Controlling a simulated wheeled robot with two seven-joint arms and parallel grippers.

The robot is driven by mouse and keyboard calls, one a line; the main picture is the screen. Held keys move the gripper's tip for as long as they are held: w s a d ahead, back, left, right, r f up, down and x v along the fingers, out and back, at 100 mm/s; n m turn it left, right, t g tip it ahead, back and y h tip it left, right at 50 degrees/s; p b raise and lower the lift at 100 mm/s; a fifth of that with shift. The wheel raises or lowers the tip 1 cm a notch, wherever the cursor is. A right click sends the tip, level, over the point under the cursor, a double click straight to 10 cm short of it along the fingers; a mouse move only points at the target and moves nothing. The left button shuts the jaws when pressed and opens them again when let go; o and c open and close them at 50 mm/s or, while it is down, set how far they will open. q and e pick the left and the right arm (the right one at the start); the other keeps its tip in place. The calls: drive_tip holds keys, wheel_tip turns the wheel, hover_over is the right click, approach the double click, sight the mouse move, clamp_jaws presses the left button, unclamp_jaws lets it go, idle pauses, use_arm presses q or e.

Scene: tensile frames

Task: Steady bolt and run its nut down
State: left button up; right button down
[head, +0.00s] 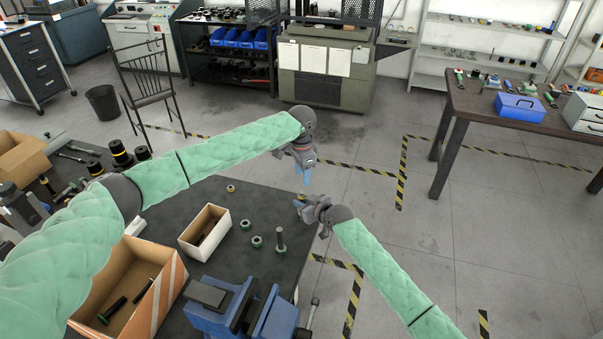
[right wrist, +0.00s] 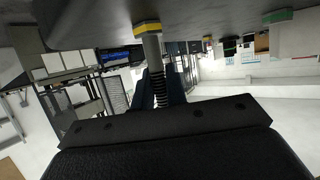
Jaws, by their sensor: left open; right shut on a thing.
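A bolt (right wrist: 152,48) with a grey shank, a yellow-banded end and a dark threaded part shows in the right wrist view, where the scene appears upside down. My right gripper (head: 302,201) is shut on this bolt; its blue fingers (right wrist: 162,88) lie on both sides of the thread. In the head view the bolt is mostly hidden by the grippers. My left gripper (head: 306,182) is open, blue fingertips pointing down, just above the right gripper. I cannot tell whether a nut is on the held bolt.
A white box (head: 205,232), a blue vise (head: 240,308) and a cardboard box (head: 130,290) stand nearby. The table's right edge is close to my right gripper.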

use_arm(q)
drive_tip(key=n, duration=0.5)
drive_tip(key=shift+n, duration=0.4)
drive_tip(key=n, duration=0.5)
drive_tip(key=shift+s+a, duration=0.1)
drive_tip(key=n, duration=1.2)
drive_tip(key=shift+n, duration=0.3)
drive_tip(key=shift+f, duration=4)
